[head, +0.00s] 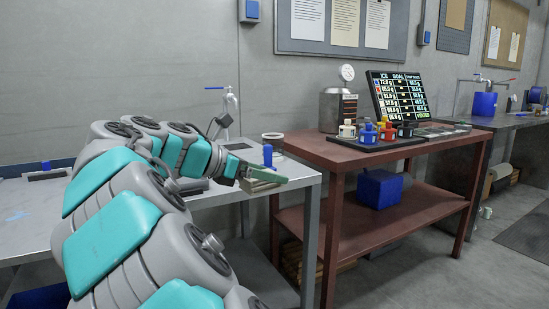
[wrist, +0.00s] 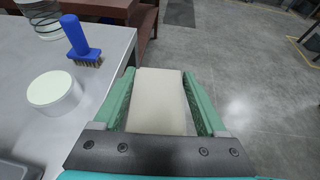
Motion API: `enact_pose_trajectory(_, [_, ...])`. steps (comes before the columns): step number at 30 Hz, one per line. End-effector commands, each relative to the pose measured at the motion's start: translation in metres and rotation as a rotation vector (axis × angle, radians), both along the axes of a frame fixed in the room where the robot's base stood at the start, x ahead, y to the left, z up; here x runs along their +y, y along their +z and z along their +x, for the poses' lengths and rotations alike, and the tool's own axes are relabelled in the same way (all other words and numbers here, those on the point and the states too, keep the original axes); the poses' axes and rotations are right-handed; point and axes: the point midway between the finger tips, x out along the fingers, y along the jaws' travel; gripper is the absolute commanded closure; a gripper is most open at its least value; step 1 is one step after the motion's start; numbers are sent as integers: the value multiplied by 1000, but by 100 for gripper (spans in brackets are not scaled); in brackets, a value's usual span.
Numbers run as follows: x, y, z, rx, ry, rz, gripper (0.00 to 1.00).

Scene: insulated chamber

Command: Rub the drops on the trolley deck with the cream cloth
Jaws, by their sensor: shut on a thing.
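My gripper (head: 264,180) is at the right end of the grey metal table in the head view. In the wrist view my gripper (wrist: 160,95) has its green fingers on either side of a flat cream piece, the cream cloth (wrist: 160,90), and is shut on it. The cloth is held above the floor, just off the table's edge. A red-brown stand with a lower shelf, which may be the trolley, has its top deck (head: 345,154) right of my gripper. I cannot make out any drops on it.
A blue-handled brush (wrist: 82,45) and a white round tub (wrist: 52,90) stand on the grey table (wrist: 105,75), left of my gripper. The red-brown deck bears a metal canister with a gauge (head: 338,108), small coloured bottles (head: 368,133) and a display board (head: 400,96). A blue box (head: 379,188) sits below.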

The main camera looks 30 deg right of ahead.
Motion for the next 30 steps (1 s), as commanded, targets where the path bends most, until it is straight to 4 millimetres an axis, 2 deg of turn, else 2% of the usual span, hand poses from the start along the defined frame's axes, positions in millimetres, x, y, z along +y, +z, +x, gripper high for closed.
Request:
enact_pose_trajectory(5, [18, -51, 11, 8, 72, -2, 80])
enact_pose_trajectory(8, [30, -90, 20, 10, 125, -1, 80])
enact_pose_trajectory(18, [81, -240, 58, 11, 341, -4, 80])
enact_pose_trajectory(24, [100, -300, 73, 8, 426, -3, 80])
enact_pose_trajectory(30, [115, -339, 84, 5, 484, -1, 80])
